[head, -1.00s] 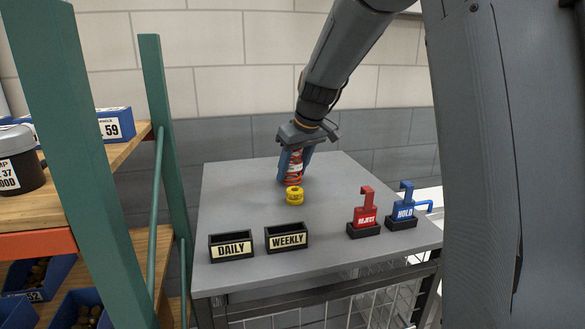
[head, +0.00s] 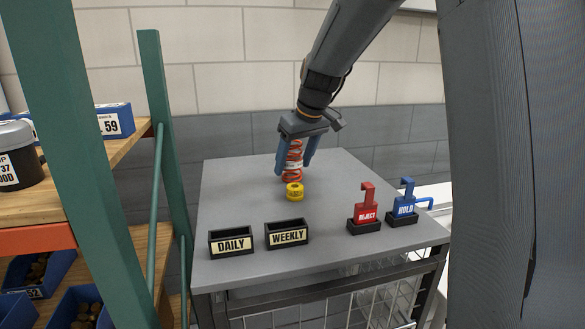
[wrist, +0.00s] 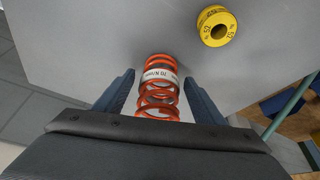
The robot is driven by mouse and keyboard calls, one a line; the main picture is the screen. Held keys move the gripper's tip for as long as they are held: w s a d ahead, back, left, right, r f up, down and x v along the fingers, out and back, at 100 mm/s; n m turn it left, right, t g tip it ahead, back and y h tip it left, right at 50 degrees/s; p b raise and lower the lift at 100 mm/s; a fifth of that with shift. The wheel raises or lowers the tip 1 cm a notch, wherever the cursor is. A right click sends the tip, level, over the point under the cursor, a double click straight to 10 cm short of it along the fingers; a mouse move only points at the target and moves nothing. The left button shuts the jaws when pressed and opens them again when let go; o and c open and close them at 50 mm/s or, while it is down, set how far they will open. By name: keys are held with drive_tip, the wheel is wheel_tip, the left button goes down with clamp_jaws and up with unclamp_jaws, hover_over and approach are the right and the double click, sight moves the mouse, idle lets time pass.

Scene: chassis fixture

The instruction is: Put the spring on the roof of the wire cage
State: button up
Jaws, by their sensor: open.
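The orange-red spring (head: 292,162) with a white label band stands upright on the grey roof of the wire cage (head: 235,185). My gripper (head: 297,165) is open, pointing down, with its blue fingers on either side of the spring. In the wrist view the spring (wrist: 158,86) sits between the two spread fingers (wrist: 157,92), with a gap visible on each side. The spring's lower end meets the roof just behind the yellow ring.
A yellow ring (head: 294,191) lies close in front of the spring. DAILY (head: 232,241) and WEEKLY (head: 287,234) trays stand at the front edge. Red REJECT (head: 365,208) and blue HOLD (head: 404,205) tags stand at right. A green-post shelf (head: 165,180) is at left. The back of the roof is clear.

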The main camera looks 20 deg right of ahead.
sight(299, 145)
drive_tip(key=b+v, duration=0.2)
drive_tip(key=v, duration=0.8)
drive_tip(key=shift+s, duration=0.1)
drive_tip(key=shift+r, duration=0.1)
